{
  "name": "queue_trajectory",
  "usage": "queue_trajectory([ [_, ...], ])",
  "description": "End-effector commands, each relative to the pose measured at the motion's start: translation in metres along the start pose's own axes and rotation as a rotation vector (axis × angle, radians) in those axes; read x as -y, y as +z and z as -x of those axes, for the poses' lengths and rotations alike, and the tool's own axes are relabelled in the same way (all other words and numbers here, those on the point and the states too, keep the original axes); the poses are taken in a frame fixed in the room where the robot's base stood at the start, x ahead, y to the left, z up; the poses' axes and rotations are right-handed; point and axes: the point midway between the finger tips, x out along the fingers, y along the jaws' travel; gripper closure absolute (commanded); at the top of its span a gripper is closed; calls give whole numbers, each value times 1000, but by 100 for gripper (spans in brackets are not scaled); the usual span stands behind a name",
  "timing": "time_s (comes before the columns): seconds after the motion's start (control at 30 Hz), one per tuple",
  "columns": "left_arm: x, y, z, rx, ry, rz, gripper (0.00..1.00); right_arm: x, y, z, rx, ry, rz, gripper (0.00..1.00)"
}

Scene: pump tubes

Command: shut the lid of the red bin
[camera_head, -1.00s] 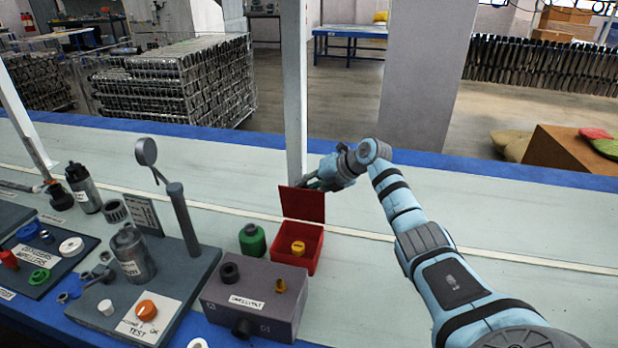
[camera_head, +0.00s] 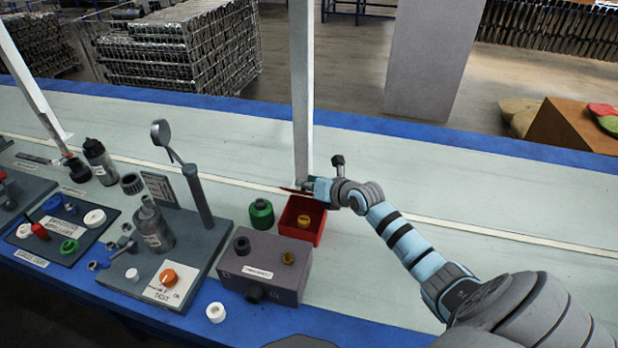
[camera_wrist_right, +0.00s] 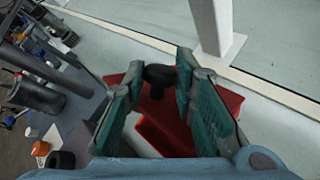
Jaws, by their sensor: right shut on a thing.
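The red bin (camera_head: 319,238) stands on the bench with a small yellow part (camera_head: 303,220) inside. Its red lid (camera_head: 290,190) shows almost edge-on at the bin's back edge, tilted and not down on the rim. My right gripper (camera_head: 309,188) is at the lid, above the back of the bin. In the right wrist view, the gripper's teal fingers (camera_wrist_right: 163,80) are closed around a black knob (camera_wrist_right: 160,72), with red surfaces of the lid and bin around it. The lid's hinge is hidden. My left gripper is not in view.
A white post (camera_head: 301,90) rises right behind the bin. A green container (camera_head: 262,213) stands left of the bin and a grey box (camera_head: 264,266) in front. A test stand (camera_head: 205,260) is farther left. The bench to the right is clear apart from my arm.

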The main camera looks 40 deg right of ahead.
Motion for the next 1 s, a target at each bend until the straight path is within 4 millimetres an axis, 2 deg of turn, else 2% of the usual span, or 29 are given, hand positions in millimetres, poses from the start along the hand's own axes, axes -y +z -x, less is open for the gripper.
queue_trajectory([
  [0.33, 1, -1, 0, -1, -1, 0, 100, 0, 0, 0, 2, 0, 1, 100],
  [0.37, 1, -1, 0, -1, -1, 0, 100, 0, 0, 0, 2, 0, 1, 70],
  [0.47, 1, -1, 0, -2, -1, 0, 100, 0, 0, 0, 1, 0, 1, 55],
  [0.8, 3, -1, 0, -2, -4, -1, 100, 1, 0, 3, 1, -1, 3, 55],
  [0.87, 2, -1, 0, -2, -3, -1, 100, 2, 0, 10, 1, -2, 4, 55],
  [1.0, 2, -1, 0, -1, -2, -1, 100, 2, -1, 44, 0, -3, 11, 55],
])
